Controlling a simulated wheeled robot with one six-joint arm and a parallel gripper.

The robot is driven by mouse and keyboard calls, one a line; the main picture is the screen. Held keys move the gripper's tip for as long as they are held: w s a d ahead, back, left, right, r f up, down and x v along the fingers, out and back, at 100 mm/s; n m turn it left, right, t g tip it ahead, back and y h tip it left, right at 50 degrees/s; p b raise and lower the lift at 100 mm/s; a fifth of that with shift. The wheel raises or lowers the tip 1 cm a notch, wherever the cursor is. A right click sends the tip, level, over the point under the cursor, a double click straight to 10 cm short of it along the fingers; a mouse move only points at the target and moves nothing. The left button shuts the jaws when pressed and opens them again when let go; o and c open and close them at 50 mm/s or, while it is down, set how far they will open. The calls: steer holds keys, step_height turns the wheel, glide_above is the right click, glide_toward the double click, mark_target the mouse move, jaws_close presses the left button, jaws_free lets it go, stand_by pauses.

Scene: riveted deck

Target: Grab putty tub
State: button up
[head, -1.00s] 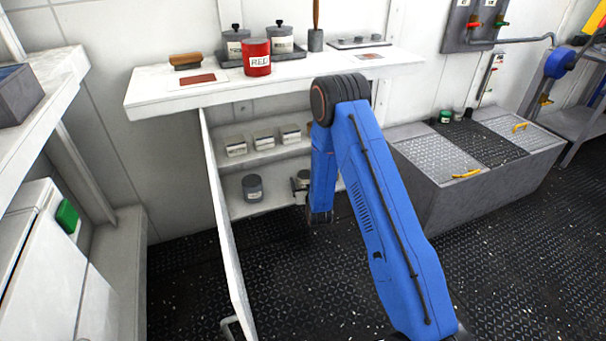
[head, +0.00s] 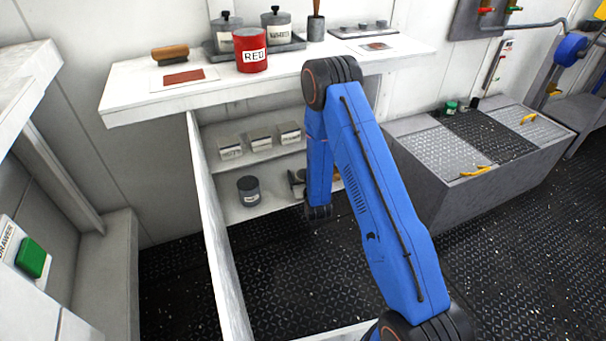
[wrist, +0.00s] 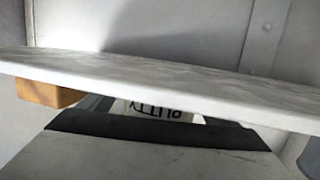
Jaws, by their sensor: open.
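The putty tub (wrist: 160,107) shows in the wrist view as a pale label strip reading PUTTY, upside down. Most of it is hidden between a white board and a dark edge. In the head view it cannot be made out clearly behind my arm. My gripper (head: 298,182) is at the lower shelf of the open cupboard, largely covered by my blue arm. It is open, with nothing seen held. A dark grey tub (head: 249,190) with an unreadable label stands on that shelf to its left.
Several small labelled boxes (head: 261,141) stand on the upper shelf. The open cupboard door (head: 212,235) stands left of my arm. The white counter (head: 125,104) overhangs the shelves and bears a red can (head: 250,52). A wooden block (wrist: 52,93) is beside the putty label.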

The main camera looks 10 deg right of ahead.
steer(key=c, duration=1.4)
steer(key=shift+o, duration=0.2)
steer(key=shift+r, duration=0.15)
